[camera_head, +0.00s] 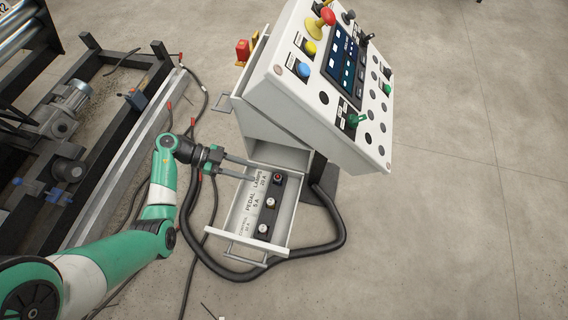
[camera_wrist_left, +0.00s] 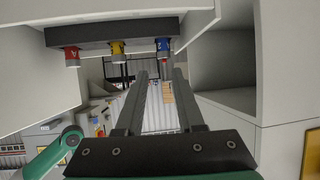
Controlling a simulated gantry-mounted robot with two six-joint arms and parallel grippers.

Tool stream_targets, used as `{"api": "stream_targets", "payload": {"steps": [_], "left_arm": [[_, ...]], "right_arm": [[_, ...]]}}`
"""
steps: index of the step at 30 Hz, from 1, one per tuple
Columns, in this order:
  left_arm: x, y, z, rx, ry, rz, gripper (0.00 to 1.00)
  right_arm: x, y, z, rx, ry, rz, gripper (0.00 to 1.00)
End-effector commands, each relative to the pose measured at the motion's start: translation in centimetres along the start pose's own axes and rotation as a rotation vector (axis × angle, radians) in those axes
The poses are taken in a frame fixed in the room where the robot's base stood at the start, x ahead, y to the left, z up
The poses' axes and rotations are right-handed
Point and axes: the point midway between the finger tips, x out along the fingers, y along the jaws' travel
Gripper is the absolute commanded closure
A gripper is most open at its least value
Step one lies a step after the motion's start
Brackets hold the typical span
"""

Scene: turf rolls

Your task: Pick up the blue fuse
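The blue fuse (camera_wrist_left: 162,47) sits at the right end of a dark fuse block (camera_wrist_left: 95,35) in the left wrist view, beside a yellow fuse (camera_wrist_left: 118,49) and a red fuse (camera_wrist_left: 72,56). In the head view the block lies in an open drawer (camera_head: 284,228); the fuse nearest my gripper (camera_head: 277,179) is too small to read its colour surely. My left gripper (camera_head: 254,173) reaches over the drawer's left wall. Its fingers are apart and nothing shows between them; in the left wrist view (camera_wrist_left: 160,76) the blue fuse lies just beyond the tips. My right gripper is out of view.
The white control console (camera_head: 325,85) stands over the drawer, with buttons, switches and a screen. A thick black hose (camera_head: 340,215) loops around the drawer. Dark framed machinery (camera_head: 75,140) stands at left. The floor at right is clear.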

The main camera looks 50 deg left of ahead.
Motion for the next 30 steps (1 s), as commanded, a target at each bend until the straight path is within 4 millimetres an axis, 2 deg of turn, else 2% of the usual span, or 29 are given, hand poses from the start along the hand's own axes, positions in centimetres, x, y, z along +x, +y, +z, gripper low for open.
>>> {"api": "stream_targets", "payload": {"steps": [3, 8, 18, 25, 30], "left_arm": [[-1.6, -0.1, 0.5, -0.034, 0.004, -0.043, 0.63], [-1.8, -0.3, 0.8, -0.037, 0.004, -0.055, 0.63], [4.0, -0.6, 1.0, -0.031, 0.004, -0.052, 0.63], [4.8, -0.7, 0.7, -0.033, 0.005, -0.054, 0.63], [7.6, -0.7, 1.3, -0.029, 0.005, -0.052, 0.63]], "right_arm": [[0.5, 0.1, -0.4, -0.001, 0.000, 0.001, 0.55], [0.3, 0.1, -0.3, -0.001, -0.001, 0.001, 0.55], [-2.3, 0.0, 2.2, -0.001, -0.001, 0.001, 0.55], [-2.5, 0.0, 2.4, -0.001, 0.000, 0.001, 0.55], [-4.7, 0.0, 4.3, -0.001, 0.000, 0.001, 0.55]]}}
